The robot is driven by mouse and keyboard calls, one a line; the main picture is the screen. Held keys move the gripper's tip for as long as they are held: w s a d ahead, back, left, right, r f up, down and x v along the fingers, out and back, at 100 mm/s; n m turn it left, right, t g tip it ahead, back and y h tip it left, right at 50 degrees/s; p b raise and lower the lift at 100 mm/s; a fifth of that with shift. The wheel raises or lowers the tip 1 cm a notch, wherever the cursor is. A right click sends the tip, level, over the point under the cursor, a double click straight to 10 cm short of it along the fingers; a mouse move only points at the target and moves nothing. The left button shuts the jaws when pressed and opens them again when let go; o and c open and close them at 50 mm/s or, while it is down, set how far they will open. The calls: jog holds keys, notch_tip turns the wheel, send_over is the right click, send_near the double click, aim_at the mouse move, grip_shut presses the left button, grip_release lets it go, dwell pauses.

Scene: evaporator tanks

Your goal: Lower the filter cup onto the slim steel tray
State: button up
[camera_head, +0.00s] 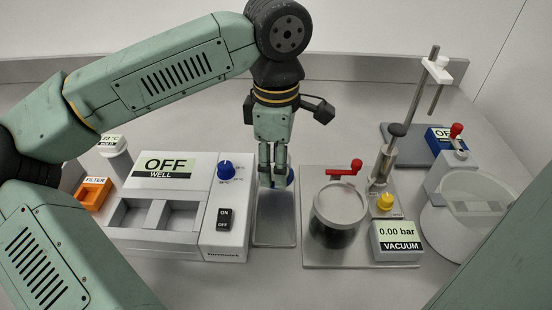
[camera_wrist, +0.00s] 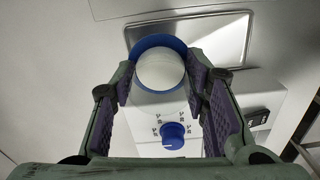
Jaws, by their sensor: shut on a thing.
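The filter cup, with a blue rim and pale inside, is between my gripper's fingers in the wrist view (camera_wrist: 160,68). In the head view, only a bit of its blue edge (camera_head: 290,177) shows beside the fingers. My gripper (camera_head: 273,180) is shut on the cup and points down; its purple pads (camera_wrist: 158,88) flank the cup. The slim steel tray (camera_head: 275,225) lies on the bench below, between the well heater and the vacuum unit. In the wrist view, the cup overlaps a corner of the tray (camera_wrist: 215,38). The gap beneath the cup cannot be judged.
The well heater (camera_head: 165,185), with a blue knob (camera_head: 226,168), stands close left of the tray. A dark-bodied vessel (camera_head: 338,213) and a vacuum readout (camera_head: 398,240) stand close right. An orange filter holder (camera_head: 93,194) is at far left. The tray's front part is bare.

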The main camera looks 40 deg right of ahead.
aim_at(276, 192)
jog(key=shift+f+b, duration=0.1)
jog(key=shift+b, duration=0.2)
jog(key=shift+f+b, duration=2.05)
jog(key=shift+f, duration=0.2)
jog(key=o, duration=1.2)
jog(key=shift+r, duration=0.1)
notch_tip(276, 192, up, 12)
jog(key=shift+f, duration=0.1)
